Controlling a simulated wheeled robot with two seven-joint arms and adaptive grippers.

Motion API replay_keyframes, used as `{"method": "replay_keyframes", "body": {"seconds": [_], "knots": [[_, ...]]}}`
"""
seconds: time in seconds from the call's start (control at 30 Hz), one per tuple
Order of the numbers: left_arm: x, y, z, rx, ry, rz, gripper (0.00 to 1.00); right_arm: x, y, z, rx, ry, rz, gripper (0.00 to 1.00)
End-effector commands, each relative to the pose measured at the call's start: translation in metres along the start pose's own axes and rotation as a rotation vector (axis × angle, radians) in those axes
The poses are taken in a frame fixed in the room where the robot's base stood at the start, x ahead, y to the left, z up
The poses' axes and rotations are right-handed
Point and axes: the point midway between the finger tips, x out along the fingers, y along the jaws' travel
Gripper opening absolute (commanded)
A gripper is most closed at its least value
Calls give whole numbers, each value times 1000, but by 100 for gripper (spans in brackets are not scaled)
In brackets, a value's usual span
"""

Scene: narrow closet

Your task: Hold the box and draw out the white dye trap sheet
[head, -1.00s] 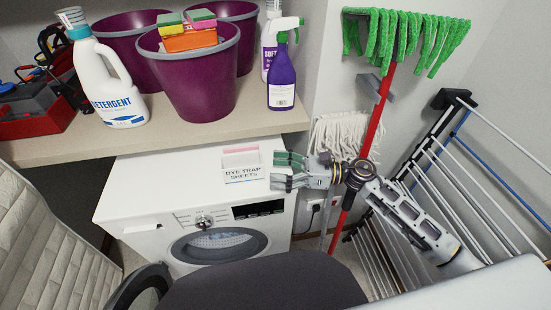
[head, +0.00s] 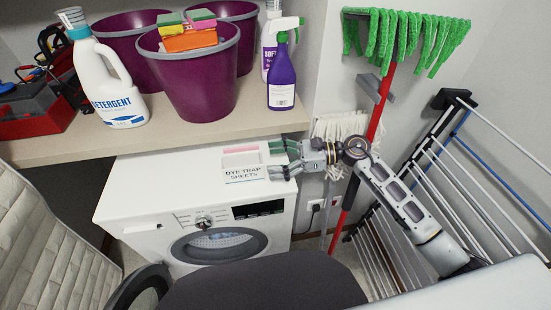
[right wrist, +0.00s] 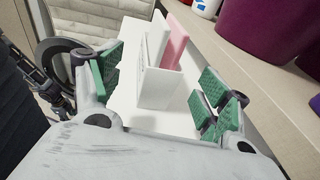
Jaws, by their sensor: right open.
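The white box (head: 243,173) labelled "DYE TRAP SHEETS" stands upright on top of the washing machine. It also shows in the right wrist view (right wrist: 158,90). A white sheet (right wrist: 157,38) and a pink sheet (right wrist: 176,42) stick up out of its open top, side by side. The pink sheet (head: 240,149) also shows in the head view. My right gripper (head: 281,160) is open at the right side of the box. In the right wrist view its green-padded fingers (right wrist: 162,85) are spread wide, with the box between them and apart from both.
The washing machine (head: 135,185) has free top to the left of the box. A shelf (head: 160,132) above and behind carries purple buckets (head: 190,85), a detergent bottle (head: 108,80) and a spray bottle (head: 281,82). A red-handled mop (head: 378,120) and drying rack (head: 450,140) stand right.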

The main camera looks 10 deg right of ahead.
Motion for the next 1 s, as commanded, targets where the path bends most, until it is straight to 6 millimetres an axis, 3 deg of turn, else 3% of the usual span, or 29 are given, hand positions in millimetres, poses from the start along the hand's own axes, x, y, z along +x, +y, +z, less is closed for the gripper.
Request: {"method": "replay_keyframes", "body": {"seconds": [0.27, 0.8, 1.0], "knots": [[0, 0, 0, 0, 0, 0, 40, 13, 0, 0, 1, -2, -1, 76], [0, 0, 0, 0, 0, 0, 40, 66, 0, 0, 2, -2, -1, 76], [0, 0, 0, 0, 0, 0, 40, 74, 0, 0, 2, -1, -1, 76]]}}
